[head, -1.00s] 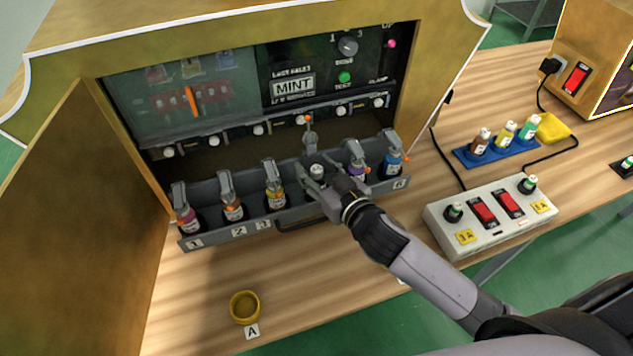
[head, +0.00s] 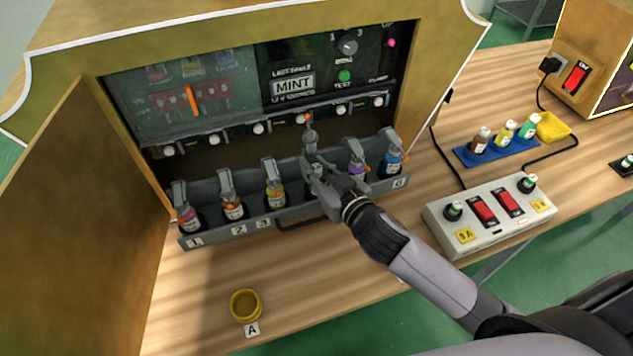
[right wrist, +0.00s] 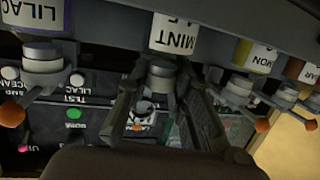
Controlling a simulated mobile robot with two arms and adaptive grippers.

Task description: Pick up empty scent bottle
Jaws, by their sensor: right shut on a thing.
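The scent bottle labelled MINT shows upside down in the right wrist view (right wrist: 175,32), with a pale grey collar at its neck. It stands in the fourth place of the grey rack (head: 283,215), whose clamp lever (head: 309,133) is raised, unlike its neighbours. My right gripper (head: 316,174) reaches over the rack front and is shut on this bottle near its neck; its fingers stand either side in the right wrist view (right wrist: 160,82). In the head view the gripper mostly hides the bottle. Its fill level cannot be told. My left gripper is not in view.
Other clamped bottles stand close on both sides, such as the yellow (head: 275,194) and purple (head: 356,164) ones. The machine panel reads MINT (head: 293,86). A blue tray (head: 468,158) of bottles and a switch box (head: 490,215) stand right. A yellow dish (head: 245,306) sits in front.

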